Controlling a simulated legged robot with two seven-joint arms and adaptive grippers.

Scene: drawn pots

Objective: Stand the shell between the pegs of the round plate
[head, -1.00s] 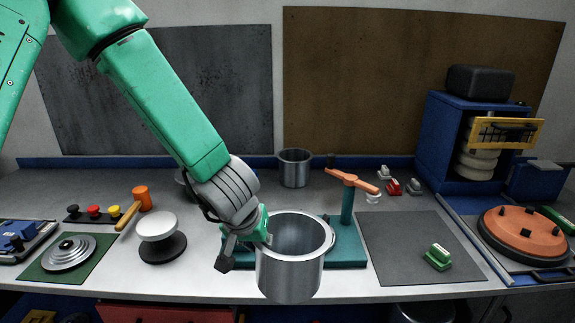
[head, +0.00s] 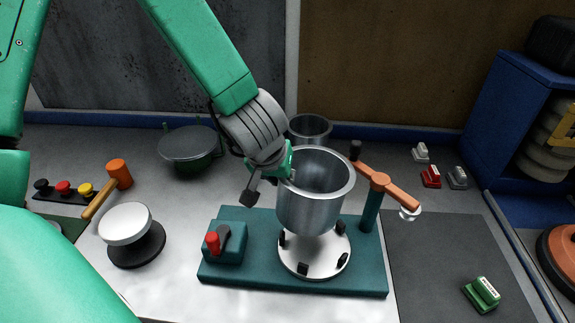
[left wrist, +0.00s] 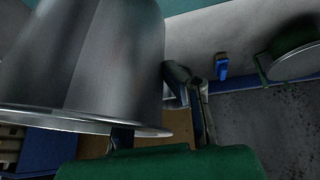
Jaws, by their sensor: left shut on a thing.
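The shell (head: 309,202) is an open grey metal cylinder, held upright with its mouth up. My left gripper (head: 272,178) is shut on its left wall near the rim. The round plate (head: 314,262) is pale, with several black pegs around its edge, on a teal base (head: 340,281). The shell's bottom hides the plate's back part and appears to be above the pegs; the exact gap cannot be told. In the left wrist view the shell (left wrist: 95,60) fills the upper left beside my gripper's fingers. My right gripper is not in view.
An orange-armed post (head: 371,205) stands on the base right of the shell. A red-knobbed block (head: 225,243) sits at the base's left. Another metal pot (head: 310,127) stands behind. A white-topped knob (head: 126,224) and a hammer (head: 108,188) are left. The dark mat's middle (head: 440,250) is clear.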

